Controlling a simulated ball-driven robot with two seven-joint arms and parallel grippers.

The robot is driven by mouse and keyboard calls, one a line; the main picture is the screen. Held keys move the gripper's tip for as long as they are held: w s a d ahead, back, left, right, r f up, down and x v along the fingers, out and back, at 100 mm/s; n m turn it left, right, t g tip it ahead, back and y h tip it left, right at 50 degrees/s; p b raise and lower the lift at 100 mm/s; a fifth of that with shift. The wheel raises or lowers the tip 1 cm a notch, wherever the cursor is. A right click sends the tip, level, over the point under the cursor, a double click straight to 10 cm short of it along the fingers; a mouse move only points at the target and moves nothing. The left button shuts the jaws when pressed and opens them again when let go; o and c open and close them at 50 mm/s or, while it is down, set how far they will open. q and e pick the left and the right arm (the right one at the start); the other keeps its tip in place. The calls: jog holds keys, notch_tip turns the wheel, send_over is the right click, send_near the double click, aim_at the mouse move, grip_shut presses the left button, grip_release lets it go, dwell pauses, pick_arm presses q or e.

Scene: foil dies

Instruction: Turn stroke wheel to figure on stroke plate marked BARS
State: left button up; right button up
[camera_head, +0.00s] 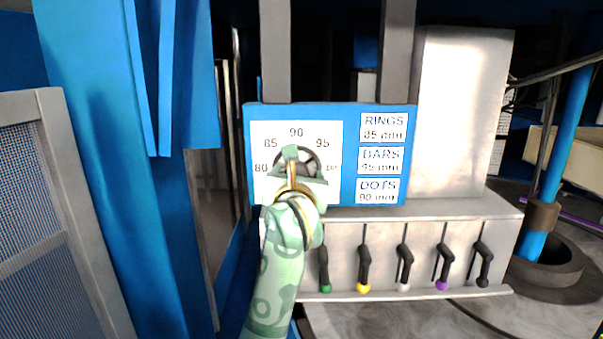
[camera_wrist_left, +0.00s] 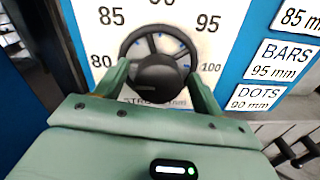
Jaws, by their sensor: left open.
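The stroke wheel (camera_wrist_left: 158,66) is a dark handwheel on a white dial marked 80, 85, 90, 95 and 100; in the head view the wheel (camera_head: 308,159) is partly hidden behind my gripper. The stroke plate for BARS (camera_head: 380,160) reads 95 mm, and BARS (camera_wrist_left: 281,59) also reads 95 mm in the wrist view. My left gripper (camera_wrist_left: 160,78) is open, with one finger at each side of the wheel's lower half. I cannot tell whether the fingers touch the rim. Which figure the wheel points to is unclear. My right gripper is out of view.
Plates for RINGS (camera_head: 384,127), 85 mm, and DOTS (camera_head: 378,191), 90 mm, sit above and below BARS. Several levers with coloured knobs, one yellow (camera_head: 363,287), line the grey panel below. A blue post (camera_head: 100,150) stands left of the dial.

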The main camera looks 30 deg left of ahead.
pick_arm(q)
jog(key=shift+s, duration=0.2)
jog(key=c, duration=1)
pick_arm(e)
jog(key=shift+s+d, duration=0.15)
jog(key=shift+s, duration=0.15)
